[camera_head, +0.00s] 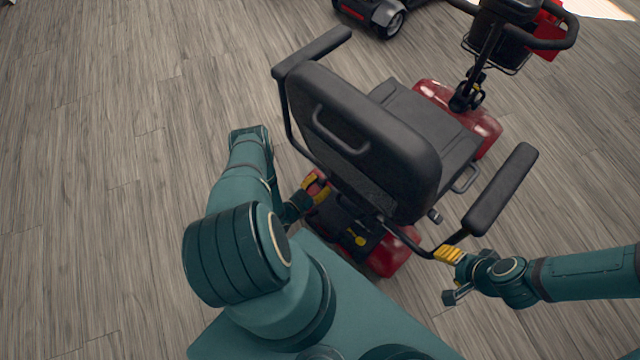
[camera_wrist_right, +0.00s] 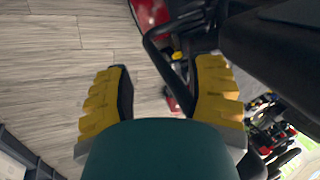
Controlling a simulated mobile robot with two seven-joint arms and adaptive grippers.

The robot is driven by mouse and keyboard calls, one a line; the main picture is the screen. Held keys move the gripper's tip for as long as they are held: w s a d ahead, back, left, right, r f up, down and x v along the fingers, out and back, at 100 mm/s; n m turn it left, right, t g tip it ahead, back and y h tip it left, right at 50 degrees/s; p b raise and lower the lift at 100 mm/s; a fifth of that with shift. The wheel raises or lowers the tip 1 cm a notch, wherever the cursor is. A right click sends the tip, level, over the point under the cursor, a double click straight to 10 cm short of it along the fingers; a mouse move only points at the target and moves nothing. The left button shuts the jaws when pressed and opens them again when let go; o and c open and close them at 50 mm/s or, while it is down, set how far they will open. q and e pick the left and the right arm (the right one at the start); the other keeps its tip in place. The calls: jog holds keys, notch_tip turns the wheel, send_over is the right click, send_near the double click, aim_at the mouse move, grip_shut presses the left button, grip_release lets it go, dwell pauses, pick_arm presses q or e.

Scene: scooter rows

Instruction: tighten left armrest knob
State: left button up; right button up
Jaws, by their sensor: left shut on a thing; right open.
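The scooter's black seat (camera_head: 365,130) is seen from behind. Its left armrest (camera_head: 312,52) stands at the upper left on a bent tube that runs down beside the backrest. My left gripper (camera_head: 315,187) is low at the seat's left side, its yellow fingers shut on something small. The left armrest knob is hidden there, apparently between the fingers. My right gripper (camera_head: 447,253) is beside the lower bend of the right armrest (camera_head: 502,188) tube. In the right wrist view it is open (camera_wrist_right: 160,95), with the black tube (camera_wrist_right: 165,65) showing between and beyond its fingers.
A similar dark knob (camera_head: 435,215) shows at the seat's right side. The red rear body (camera_head: 395,255) is below the backrest. The tiller and basket (camera_head: 495,40) are beyond the seat. Another scooter (camera_head: 375,12) stands at the top. Wood floor at left is clear.

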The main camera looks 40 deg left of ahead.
pick_arm(q)
jog(key=m+p, duration=0.1)
jog(key=m, duration=0.5)
jog(key=shift+d+m, duration=0.15)
jog(key=shift+m, duration=0.15)
jog(key=m+p, duration=0.2)
jog(key=m, duration=0.4)
jog(key=shift+d+f, duration=0.1)
jog(key=m+p, duration=0.1)
jog(key=m, duration=0.5)
jog(key=shift+f+m, duration=0.15)
jog(key=shift+m, duration=0.25)
jog(key=shift+f+m, duration=0.15)
jog(key=shift+m, duration=2.05)
jog(key=o, duration=1.2)
